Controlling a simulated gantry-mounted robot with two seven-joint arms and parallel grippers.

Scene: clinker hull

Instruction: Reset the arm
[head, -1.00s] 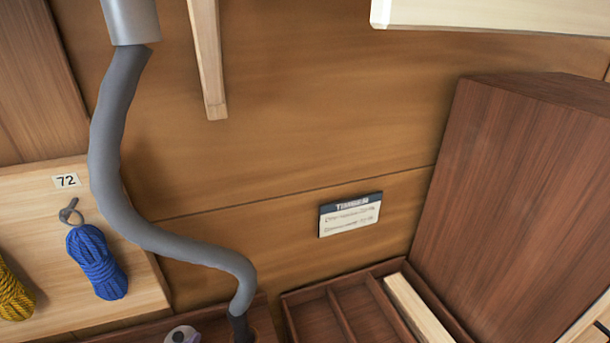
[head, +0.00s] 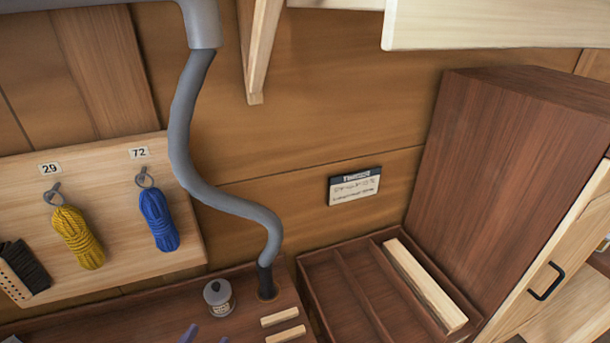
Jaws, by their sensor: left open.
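Only the purple-grey fingertips of my left gripper (head: 205,336) show, at the bottom edge of the head view. They are apart with nothing visible between them, over the dark wooden bench (head: 130,318). The rest of my left arm is below the frame. My right gripper is out of view.
A grey jar (head: 219,297), a grey hose (head: 190,130) and two light wood strips (head: 285,334) are near the fingertips. A divided tray (head: 318,290) holds a pale wood block (head: 425,285), beside a brown cabinet (head: 500,170). Yellow rope (head: 77,237) and blue rope (head: 158,219) hang at left.

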